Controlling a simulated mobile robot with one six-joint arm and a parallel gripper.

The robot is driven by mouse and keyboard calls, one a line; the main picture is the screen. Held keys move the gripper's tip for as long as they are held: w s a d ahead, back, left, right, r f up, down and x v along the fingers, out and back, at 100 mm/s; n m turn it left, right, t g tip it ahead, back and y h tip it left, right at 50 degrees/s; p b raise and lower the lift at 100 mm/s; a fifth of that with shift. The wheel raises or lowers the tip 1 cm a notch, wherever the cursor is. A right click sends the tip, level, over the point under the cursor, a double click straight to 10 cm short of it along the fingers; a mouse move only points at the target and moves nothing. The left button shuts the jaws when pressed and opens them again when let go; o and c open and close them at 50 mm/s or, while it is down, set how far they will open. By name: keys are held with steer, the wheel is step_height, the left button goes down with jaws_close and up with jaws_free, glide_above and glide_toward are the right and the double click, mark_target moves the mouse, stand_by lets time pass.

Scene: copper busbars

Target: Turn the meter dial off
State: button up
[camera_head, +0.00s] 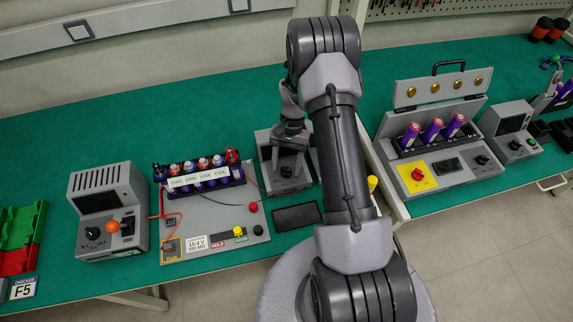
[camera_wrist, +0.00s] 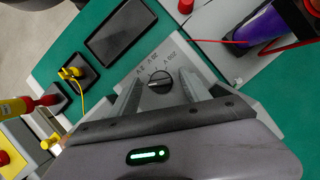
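The meter (camera_head: 268,152) is a grey box on the green bench, partly hidden behind my arm in the head view. Its dark round dial (camera_wrist: 160,82) shows in the wrist view, with small printed marks along its upper side. I cannot clearly read which mark its pointer is at. My gripper (camera_wrist: 160,90) is open, with one finger on each side of the dial and a gap to it on both sides. Whether the fingertips are level with the knob or still above it is unclear. In the head view my gripper (camera_head: 291,134) is over the meter's top.
A black flat tray (camera_head: 297,216) lies in front of the meter. Left of it is a panel (camera_head: 212,222) with purple cells, wires and buttons. A grey box with an orange knob (camera_head: 124,227) stands further left. An open grey case (camera_head: 440,150) stands right of my arm.

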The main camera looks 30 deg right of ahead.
steer(key=p+v, duration=0.4)
steer(key=v, duration=1.3)
steer(key=shift+r+p, duration=0.2)
steer(key=shift+p, duration=0.1)
steer(key=s+a+r+n+t+h+b, duration=0.2)
steer(key=s+a+r+t+b, duration=0.25)
steer(key=a+r, duration=0.9)
steer(key=s+a+r+n+t+b, duration=0.1)
steer(key=s+a+t, duration=0.1)
steer(key=s, duration=0.7)
steer(key=s+a+r+n+t+b, duration=0.1)
steer(key=s+a+t+b, duration=0.1)
steer(key=s+a, duration=0.3)
steer(key=s, duration=0.3)
steer(key=shift+s+a+r+n+y+b, duration=0.3)
steer(key=shift+s+r+y, duration=0.05)
steer(key=shift+s+y, duration=0.05)
steer(key=shift+t, duration=0.25)
